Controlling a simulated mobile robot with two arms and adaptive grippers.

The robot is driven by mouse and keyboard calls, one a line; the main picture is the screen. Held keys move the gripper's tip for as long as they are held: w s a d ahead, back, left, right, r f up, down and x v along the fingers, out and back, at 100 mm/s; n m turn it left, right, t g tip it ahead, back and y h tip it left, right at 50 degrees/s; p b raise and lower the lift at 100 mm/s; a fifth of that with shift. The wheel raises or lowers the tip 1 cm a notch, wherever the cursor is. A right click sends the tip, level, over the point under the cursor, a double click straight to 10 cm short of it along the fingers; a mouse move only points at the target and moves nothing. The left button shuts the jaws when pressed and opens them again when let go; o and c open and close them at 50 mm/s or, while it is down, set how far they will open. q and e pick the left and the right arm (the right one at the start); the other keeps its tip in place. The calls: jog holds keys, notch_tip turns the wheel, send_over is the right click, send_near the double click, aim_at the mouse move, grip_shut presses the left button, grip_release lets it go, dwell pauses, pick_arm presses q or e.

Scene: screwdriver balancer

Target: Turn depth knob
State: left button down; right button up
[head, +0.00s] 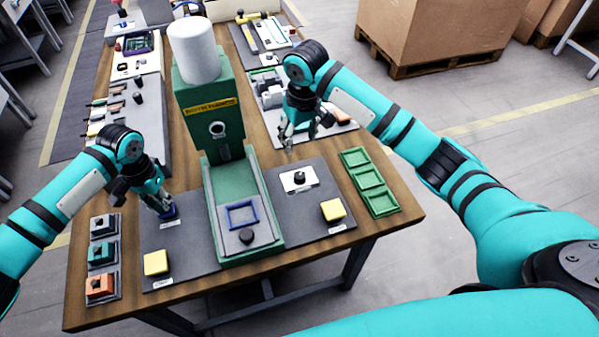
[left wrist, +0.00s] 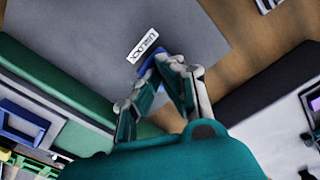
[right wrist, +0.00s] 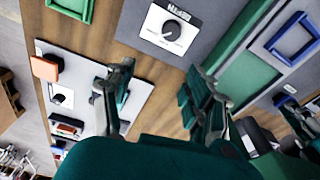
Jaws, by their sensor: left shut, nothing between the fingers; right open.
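A black round knob (head: 299,178) with a pale pointer line sits on a white plate on the right grey panel. It also shows at the top of the right wrist view (right wrist: 171,31), under a small label too blurred to read surely. My right gripper (head: 287,140) is open and empty, above the table just behind the knob and apart from it. In the right wrist view the knob lies beyond the spread fingertips (right wrist: 160,70). My left gripper (head: 164,207) is shut at a blue part (head: 170,219) on the left panel; its fingers partly hide that part (left wrist: 147,68).
A green machine (head: 214,110) with a white cylinder stands between the panels. Yellow buttons (head: 333,210) (head: 156,262) sit at the panels' front. A green tray (head: 368,183) lies right of the knob, and small switch boxes (head: 101,252) stand at the left.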

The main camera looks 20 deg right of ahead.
aim_at(300, 175)
jog(key=shift+g+h, duration=0.5)
jog(key=f, duration=0.3)
jog(key=s+f, duration=0.1)
jog(key=f, duration=0.3)
jog(key=s+f, duration=0.1)
jog(key=f, duration=0.3)
jog(key=shift+s+a, duration=0.2)
jog(key=shift+a, duration=0.2)
jog(key=shift+n, duration=0.3)
grip_shut()
